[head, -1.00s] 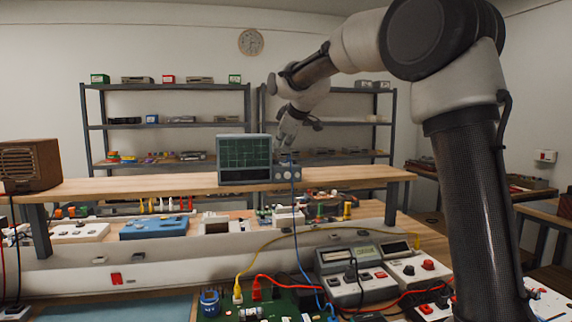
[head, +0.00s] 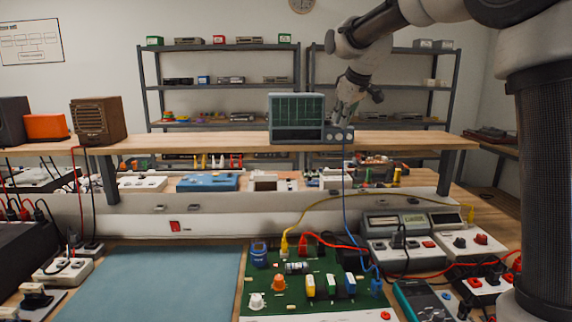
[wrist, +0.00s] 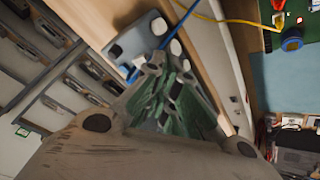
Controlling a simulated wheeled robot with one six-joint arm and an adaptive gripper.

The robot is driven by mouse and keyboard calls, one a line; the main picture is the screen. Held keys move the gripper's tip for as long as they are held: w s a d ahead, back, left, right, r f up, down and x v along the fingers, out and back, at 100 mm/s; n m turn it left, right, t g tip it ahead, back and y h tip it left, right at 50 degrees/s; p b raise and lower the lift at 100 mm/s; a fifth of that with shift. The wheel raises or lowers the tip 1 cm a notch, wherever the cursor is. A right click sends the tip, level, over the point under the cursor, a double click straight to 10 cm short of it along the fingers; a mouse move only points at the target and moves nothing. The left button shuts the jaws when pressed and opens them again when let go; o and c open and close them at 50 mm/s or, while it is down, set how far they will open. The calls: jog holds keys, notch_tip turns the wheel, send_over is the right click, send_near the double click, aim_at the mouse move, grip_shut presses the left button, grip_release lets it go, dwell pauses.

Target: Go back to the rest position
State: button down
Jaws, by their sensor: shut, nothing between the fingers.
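My gripper (head: 345,112) is shut and empty. In the head view it hangs at the end of my raised arm, in front of the right part of the wooden shelf. It overlaps the right edge of the oscilloscope (head: 297,115) in the picture; I cannot tell whether they touch. In the wrist view my gripper (wrist: 160,75) points toward the scope's front and a blue cable, with its fingers together.
A green circuit board (head: 322,275) with red, yellow and blue cables lies on the bench below. A blue-grey mat (head: 170,280) is left of it. Meters (head: 405,250) stand at the right. A brown wooden radio (head: 98,120) sits on the shelf (head: 220,141).

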jog(key=s+d+f+m+g, duration=0.1)
jog(key=s+d+f, duration=0.3)
jog(key=s, duration=1)
jog(key=s+d+f+m+h, duration=0.1)
jog(key=s+d+f+m, duration=0.3)
jog(key=s, duration=1)
jog(key=s+d+f+m+g, duration=0.1)
jog(key=s+d+f+m, duration=0.2)
jog(key=s+d, duration=0.4)
jog(key=s+f, duration=0.1)
jog(key=s, duration=0.6)
jog(key=shift+f+g, duration=0.2)
jog(key=shift+g, duration=0.1)
